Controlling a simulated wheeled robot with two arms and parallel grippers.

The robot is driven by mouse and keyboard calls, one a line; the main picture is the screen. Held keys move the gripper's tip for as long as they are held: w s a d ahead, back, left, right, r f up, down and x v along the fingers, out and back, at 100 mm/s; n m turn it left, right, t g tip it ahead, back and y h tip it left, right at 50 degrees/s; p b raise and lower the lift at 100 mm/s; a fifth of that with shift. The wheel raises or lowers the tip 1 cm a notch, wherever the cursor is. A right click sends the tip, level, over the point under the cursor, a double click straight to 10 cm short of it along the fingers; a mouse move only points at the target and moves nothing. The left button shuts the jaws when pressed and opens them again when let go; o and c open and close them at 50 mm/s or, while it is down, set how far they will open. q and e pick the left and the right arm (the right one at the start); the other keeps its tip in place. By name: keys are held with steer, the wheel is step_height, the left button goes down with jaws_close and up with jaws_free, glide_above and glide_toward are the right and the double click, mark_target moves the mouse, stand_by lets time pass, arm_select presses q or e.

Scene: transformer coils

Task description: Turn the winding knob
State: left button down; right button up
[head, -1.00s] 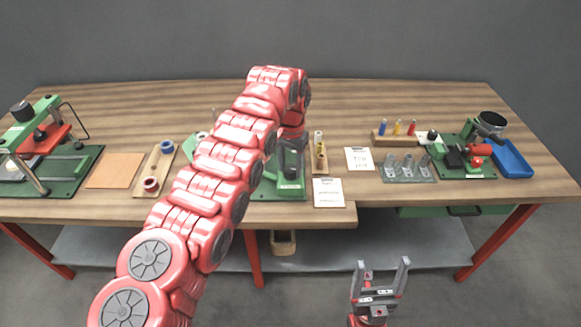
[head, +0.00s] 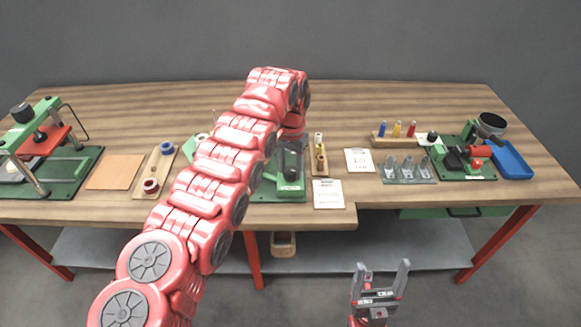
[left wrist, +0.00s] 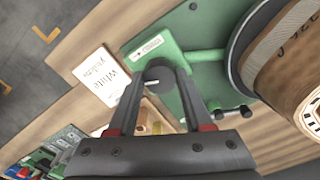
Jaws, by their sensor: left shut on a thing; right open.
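The winding knob (left wrist: 160,76) is a dark grey round piece between the fingertips of my left gripper (left wrist: 158,84) in the left wrist view. The gripper is shut on it, and the fingers partly cover it. The knob is at the green winding machine (left wrist: 185,35), whose base also shows in the head view (head: 285,194). There my left arm hides much of the machine, so I cannot make out the knob's angle. A large wooden drum (left wrist: 285,75) with a dark rim fills the right of the wrist view. My right gripper (head: 383,266) is open and empty in front of the table.
A white card (head: 328,194) and a wooden holder (head: 320,163) with small pieces stand right of the machine. Another card (head: 359,160) lies further right. A spool board (head: 155,175) and a green press (head: 45,150) are at the left. The table's back is clear.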

mark_target(292, 170)
arm_select(q)
steer(key=shift+c, duration=1.6)
jaws_free()
steer(key=shift+r, duration=0.5)
step_height(292, 170, up, 5)
steer(key=shift+d+r, duration=0.1)
steer(key=shift+d, duration=0.05)
step_height(292, 170, up, 11)
steer(key=p, duration=1.1)
